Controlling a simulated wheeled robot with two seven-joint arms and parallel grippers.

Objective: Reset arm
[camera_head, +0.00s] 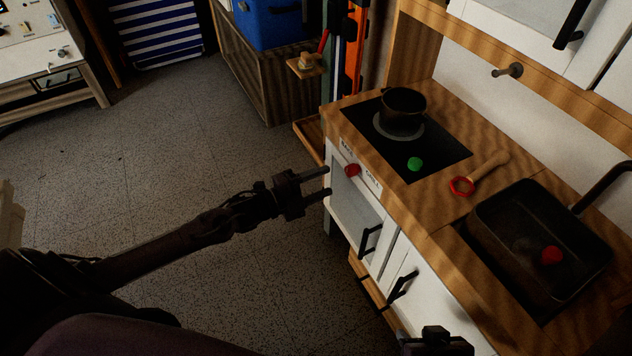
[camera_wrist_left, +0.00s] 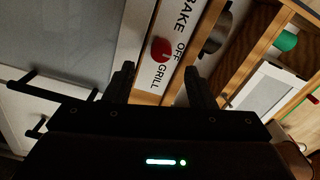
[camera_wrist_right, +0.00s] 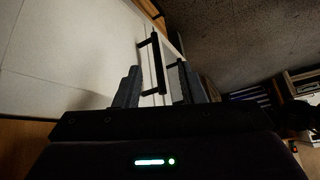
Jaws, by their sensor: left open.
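My left gripper (camera_head: 326,182) is open and empty in front of the oven's control panel, near the red knob (camera_head: 352,170). In the left wrist view the red knob (camera_wrist_left: 162,49) shows beyond and between the spread fingers (camera_wrist_left: 159,72). The oven door (camera_head: 356,212), with a grey window and black handle (camera_head: 369,239), looks shut. My right gripper (camera_head: 436,342) is only partly in view at the bottom edge. In the right wrist view its fingers (camera_wrist_right: 158,68) are apart, with a black handle (camera_wrist_right: 155,45) beyond them; I cannot tell whether they touch it.
The counter carries a black pot (camera_head: 404,112), a green ball-like item (camera_head: 415,164), a red-ringed wooden utensil (camera_head: 480,172) and a sink (camera_head: 510,215) with a red item (camera_head: 552,256). A cabinet handle (camera_head: 402,284) sticks out. The floor (camera_head: 170,170) at left is clear.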

